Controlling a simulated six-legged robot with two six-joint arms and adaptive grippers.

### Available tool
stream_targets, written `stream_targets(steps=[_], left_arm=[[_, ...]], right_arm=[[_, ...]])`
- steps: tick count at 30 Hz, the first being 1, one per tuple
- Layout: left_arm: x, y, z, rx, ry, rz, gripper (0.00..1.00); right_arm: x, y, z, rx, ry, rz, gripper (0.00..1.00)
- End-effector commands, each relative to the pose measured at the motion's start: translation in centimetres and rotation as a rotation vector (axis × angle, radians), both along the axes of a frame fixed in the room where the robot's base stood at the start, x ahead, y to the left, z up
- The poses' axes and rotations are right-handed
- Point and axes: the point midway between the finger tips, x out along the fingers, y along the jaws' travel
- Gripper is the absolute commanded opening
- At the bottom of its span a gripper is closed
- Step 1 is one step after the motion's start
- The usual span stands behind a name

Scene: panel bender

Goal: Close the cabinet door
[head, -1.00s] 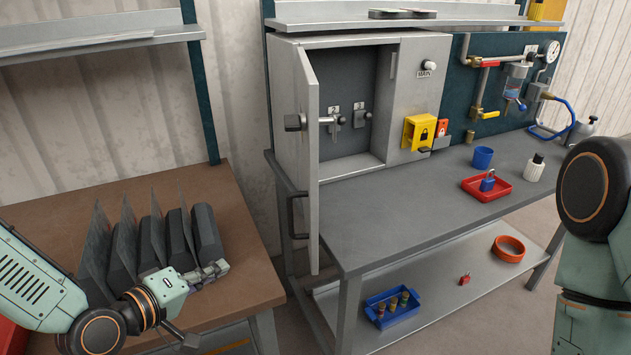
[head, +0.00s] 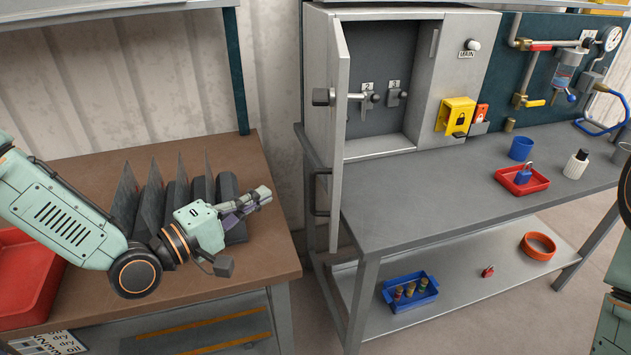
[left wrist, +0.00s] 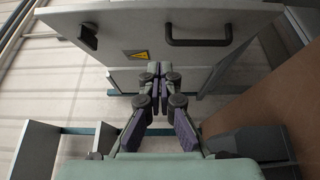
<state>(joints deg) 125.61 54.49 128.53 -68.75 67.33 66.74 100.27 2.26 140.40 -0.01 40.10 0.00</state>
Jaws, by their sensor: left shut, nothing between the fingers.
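The grey cabinet (head: 455,75) stands on the workbench with its door (head: 338,140) swung wide open toward me. The door carries a dark latch knob (head: 322,97) and a dark bar handle (head: 318,192). In the left wrist view the door's outer face (left wrist: 140,25) spans the top, with the handle (left wrist: 200,42) at upper right. My left gripper (head: 268,194) is shut and empty, to the left of the door and apart from it, above the brown table. It also shows in the left wrist view (left wrist: 160,68), pointing toward the door. My right gripper is out of view.
Dark angled blocks (head: 180,195) stand on the brown table (head: 255,265) under my left gripper. A red tray (head: 522,180) with a blue padlock, a blue cup (head: 521,148) and a white bottle (head: 574,164) stand on the grey bench. A gap separates the two tables.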

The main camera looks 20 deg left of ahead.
Motion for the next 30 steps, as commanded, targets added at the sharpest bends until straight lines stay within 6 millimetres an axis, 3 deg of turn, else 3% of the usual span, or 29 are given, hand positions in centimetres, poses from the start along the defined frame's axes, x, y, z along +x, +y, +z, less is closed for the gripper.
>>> stream_targets(steps=[12,26,30], left_arm=[[3.3,-2.2,-0.2,0.006,-0.002,-0.007,0.0],[7.4,-4.6,0.0,0.007,-0.003,-0.007,0.0],[7.8,-5.9,0.0,0.006,0.0,-0.008,0.0]], right_arm=[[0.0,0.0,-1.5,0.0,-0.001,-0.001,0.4],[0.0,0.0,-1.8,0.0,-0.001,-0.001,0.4],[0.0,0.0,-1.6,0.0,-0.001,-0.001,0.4]])
